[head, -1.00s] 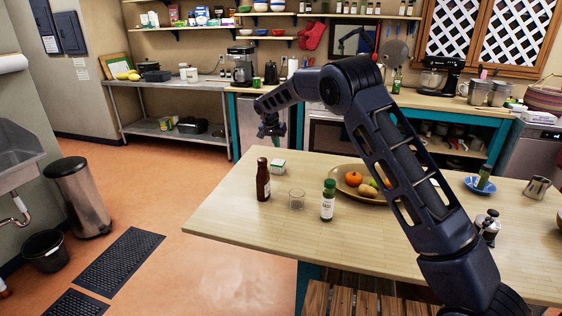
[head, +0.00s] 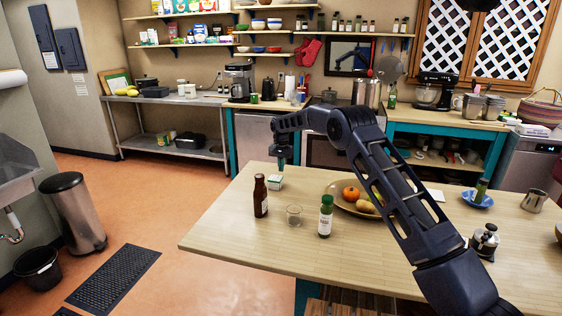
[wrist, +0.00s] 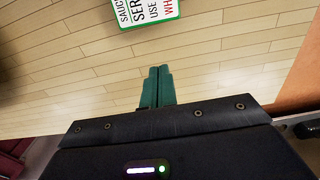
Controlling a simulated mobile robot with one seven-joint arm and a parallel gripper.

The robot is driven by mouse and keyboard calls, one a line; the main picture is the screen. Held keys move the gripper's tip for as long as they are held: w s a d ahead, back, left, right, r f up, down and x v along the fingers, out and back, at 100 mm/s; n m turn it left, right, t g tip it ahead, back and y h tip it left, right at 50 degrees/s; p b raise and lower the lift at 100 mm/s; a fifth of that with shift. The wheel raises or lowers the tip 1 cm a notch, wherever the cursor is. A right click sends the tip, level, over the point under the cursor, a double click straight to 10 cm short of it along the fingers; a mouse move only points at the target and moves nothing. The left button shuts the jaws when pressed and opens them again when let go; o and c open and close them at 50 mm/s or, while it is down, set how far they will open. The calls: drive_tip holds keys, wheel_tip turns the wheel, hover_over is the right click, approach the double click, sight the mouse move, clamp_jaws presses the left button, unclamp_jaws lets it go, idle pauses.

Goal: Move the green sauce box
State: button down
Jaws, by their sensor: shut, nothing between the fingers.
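The green sauce box (head: 275,182) is a small white and green carton standing on the wooden table (head: 225,217), near its far edge. In the wrist view the top of the box (wrist: 148,12) shows white with a green border and printed words, cut by the upper edge. My gripper (head: 282,162) points down just beyond the box in the head view. Its teal fingers (wrist: 156,70) are together and empty in the wrist view, apart from the box, with bare table between.
A brown sauce bottle (head: 260,196) stands close to the box, on the near-left side. A glass (head: 293,215), a green-capped bottle (head: 325,216) and a fruit plate (head: 338,200) stand to the right. The table's left end is clear.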

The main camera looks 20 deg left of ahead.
sight(273, 194)
wheel_tip(273, 194, down, 4)
drive_tip(key=shift+s+r, duration=0.1)
drive_tip(key=shift+s, duration=0.05)
drive_tip(key=shift+s+r, duration=0.15)
drive_tip(key=shift+s, duration=1.7)
drive_tip(key=shift+s, duration=0.1)
drive_tip(key=s, duration=0.9)
drive_tip(key=shift+s, duration=0.3)
